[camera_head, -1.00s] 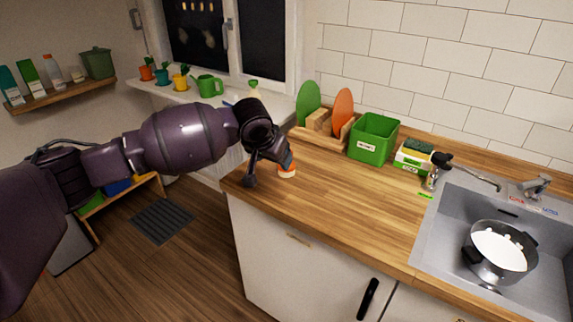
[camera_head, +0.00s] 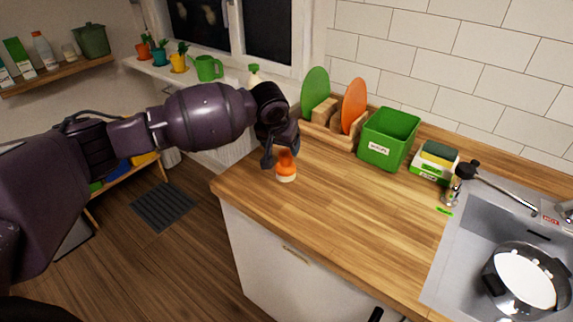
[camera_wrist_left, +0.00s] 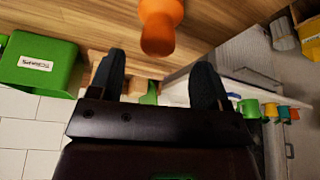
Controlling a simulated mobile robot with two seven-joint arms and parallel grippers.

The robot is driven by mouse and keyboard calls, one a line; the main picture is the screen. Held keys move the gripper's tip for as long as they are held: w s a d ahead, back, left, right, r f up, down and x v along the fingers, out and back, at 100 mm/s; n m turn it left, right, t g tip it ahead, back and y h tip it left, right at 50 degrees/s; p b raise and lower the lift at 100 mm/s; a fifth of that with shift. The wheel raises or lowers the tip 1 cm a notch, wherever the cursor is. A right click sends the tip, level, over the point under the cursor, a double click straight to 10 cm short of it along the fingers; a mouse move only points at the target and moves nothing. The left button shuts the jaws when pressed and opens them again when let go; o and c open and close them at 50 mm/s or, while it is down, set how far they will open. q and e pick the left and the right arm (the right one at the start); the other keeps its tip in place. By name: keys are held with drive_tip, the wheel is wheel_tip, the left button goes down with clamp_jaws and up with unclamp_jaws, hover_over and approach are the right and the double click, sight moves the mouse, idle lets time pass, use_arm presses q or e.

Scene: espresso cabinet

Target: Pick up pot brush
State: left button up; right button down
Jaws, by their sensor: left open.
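The pot brush (camera_head: 286,168) stands upright on the wooden counter near its left end. It has an orange handle and a pale lower part. In the left wrist view the orange handle (camera_wrist_left: 159,24) lies ahead of the fingertips, between them sideways. My left gripper (camera_head: 279,156) is open, just behind and above the brush in the head view. Its two dark fingers also show in the left wrist view (camera_wrist_left: 160,66), with nothing between them. The brush's lower end is cut off there. My right gripper is not in view.
Behind the brush stand a wooden rack (camera_head: 333,136) with green and orange boards and a green bin (camera_head: 388,138). A sponge box (camera_head: 435,162) and a sink (camera_head: 470,222) with a pot are to the right. The counter (camera_head: 350,215) in front is clear.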

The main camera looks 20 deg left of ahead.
sight(285, 152)
use_arm(q)
drive_tip(key=shift+x, duration=3.8)
drive_tip(key=shift+w+r, duration=0.1)
drive_tip(key=shift+w, duration=0.05)
drive_tip(key=c, duration=1)
drive_tip(key=shift+c, duration=0.2)
wheel_tip(285, 152, up, 20)
